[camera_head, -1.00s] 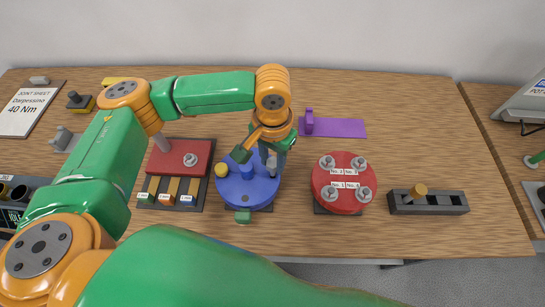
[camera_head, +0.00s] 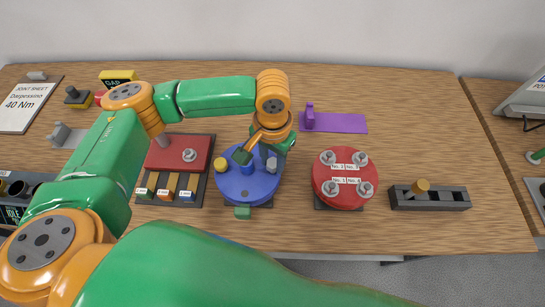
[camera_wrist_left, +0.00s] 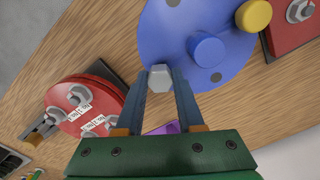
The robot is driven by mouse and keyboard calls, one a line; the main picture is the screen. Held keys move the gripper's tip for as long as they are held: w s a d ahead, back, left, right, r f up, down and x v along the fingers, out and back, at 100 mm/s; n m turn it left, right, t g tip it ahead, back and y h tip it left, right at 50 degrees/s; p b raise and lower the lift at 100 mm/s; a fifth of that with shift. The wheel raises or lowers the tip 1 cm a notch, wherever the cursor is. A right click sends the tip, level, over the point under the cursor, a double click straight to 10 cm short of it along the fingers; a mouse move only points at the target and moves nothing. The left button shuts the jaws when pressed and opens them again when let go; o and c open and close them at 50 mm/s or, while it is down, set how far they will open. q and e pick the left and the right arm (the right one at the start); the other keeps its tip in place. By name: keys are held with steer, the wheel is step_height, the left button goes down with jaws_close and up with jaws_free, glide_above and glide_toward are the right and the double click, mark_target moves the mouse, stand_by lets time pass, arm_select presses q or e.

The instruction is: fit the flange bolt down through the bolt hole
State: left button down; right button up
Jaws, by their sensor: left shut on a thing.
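My left gripper (camera_head: 268,158) is over the right side of the round blue flange (camera_head: 238,188). In the left wrist view its two fingers (camera_wrist_left: 160,82) are shut on the grey hexagonal head of the flange bolt (camera_wrist_left: 160,77). The bolt is at the rim of the blue flange (camera_wrist_left: 185,25), and its grey head also shows in the head view (camera_head: 271,164). The shank and the hole beneath it are hidden, so I cannot tell how deep the bolt sits. Other dark bolt holes (camera_wrist_left: 217,77) show in the flange. My right gripper is not in view.
A blue knob (camera_wrist_left: 206,48) and a yellow knob (camera_wrist_left: 253,15) stand on the flange. A red disc with several bolts (camera_head: 343,185) is to the right, beside a dark slotted block (camera_head: 445,201). A red plate (camera_head: 180,152) is to the left. A purple stand (camera_head: 340,123) lies behind.

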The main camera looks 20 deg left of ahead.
mark_target(272, 163)
arm_select(q)
steer(key=shift+f+b, duration=0.35)
steer(key=shift+f, duration=0.55)
steer(key=shift+c, duration=2.2)
jaws_free()
step_height(272, 163, up, 7)
steer(key=shift+r+b, duration=0.1)
steer(key=shift+b, duration=0.3)
